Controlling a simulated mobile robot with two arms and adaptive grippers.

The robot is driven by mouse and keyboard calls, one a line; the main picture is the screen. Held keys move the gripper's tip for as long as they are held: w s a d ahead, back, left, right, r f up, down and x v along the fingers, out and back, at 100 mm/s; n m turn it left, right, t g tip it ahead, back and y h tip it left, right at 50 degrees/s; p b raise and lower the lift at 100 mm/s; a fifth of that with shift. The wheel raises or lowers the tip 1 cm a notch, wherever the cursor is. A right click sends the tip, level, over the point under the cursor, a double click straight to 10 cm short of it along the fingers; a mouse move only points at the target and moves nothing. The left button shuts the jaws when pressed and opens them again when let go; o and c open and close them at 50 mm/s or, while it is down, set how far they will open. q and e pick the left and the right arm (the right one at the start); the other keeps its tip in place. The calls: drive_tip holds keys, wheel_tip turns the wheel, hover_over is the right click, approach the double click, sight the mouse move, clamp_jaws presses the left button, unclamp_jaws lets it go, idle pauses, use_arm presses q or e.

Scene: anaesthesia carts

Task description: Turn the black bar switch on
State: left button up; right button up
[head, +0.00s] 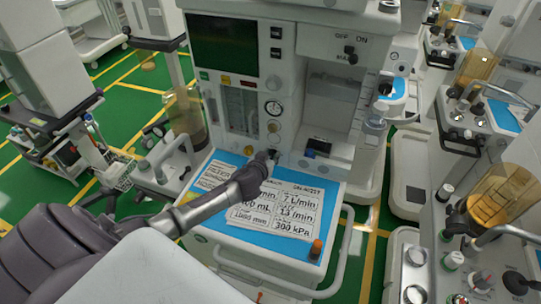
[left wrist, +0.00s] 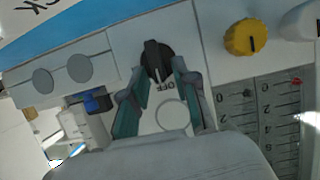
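The black bar switch (left wrist: 155,58) is a round black knob with a raised bar, on the white panel in the left wrist view. Its bar points roughly down in that picture, toward the letters OFF. In the head view my left gripper and wrist largely hide it. My left gripper (head: 270,156) is at the lower front panel of the middle machine, above its blue worktop. In the left wrist view its two teal-padded fingers (left wrist: 160,75) are apart, one on each side of the knob's lower edge. I cannot tell whether they touch it. My right gripper is out of view.
A yellow knob (left wrist: 246,38) and flow-tube scales (left wrist: 265,105) lie right of the switch in the left wrist view. Another black switch (head: 350,52), marked OFF, ON and MAN, is higher on the machine. Label cards (head: 285,207) lie on the blue worktop (head: 318,238). More carts stand right.

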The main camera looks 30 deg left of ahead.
use_arm(q)
clamp_jaws()
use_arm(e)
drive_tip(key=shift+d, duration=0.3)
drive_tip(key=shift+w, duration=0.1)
